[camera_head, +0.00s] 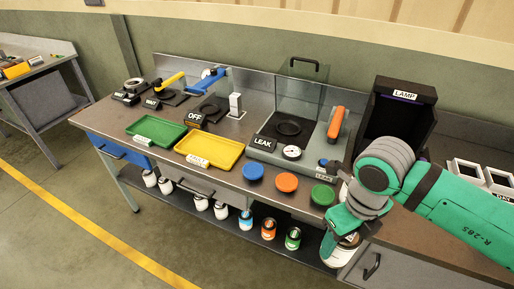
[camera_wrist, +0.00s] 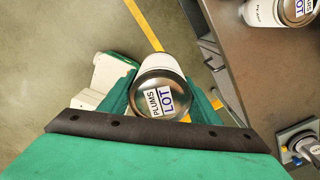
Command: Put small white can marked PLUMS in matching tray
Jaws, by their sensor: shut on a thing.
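My gripper (camera_wrist: 165,95) is shut on a white can (camera_wrist: 161,85) whose lid reads PLUMS and LOT in the wrist view. In the head view my gripper (camera_head: 345,222) holds the can (camera_head: 346,246) beyond the bench's front edge at the right, partly hidden by the fingers. A green tray (camera_head: 157,132) and a yellow tray (camera_head: 209,150) lie on the bench to the left. Each has a small white label at its front, too small to read. Another white can (camera_wrist: 284,10) with a LOT lid stands on the bench, its label cut off.
A LEAK station (camera_head: 290,133) with a clear screen and orange handle stands mid-bench. Blue (camera_head: 253,172), orange (camera_head: 287,182) and green (camera_head: 323,194) discs line the front edge. A black LAMP box (camera_head: 400,120) stands at right. Several cans (camera_head: 245,220) stand on the lower shelf.

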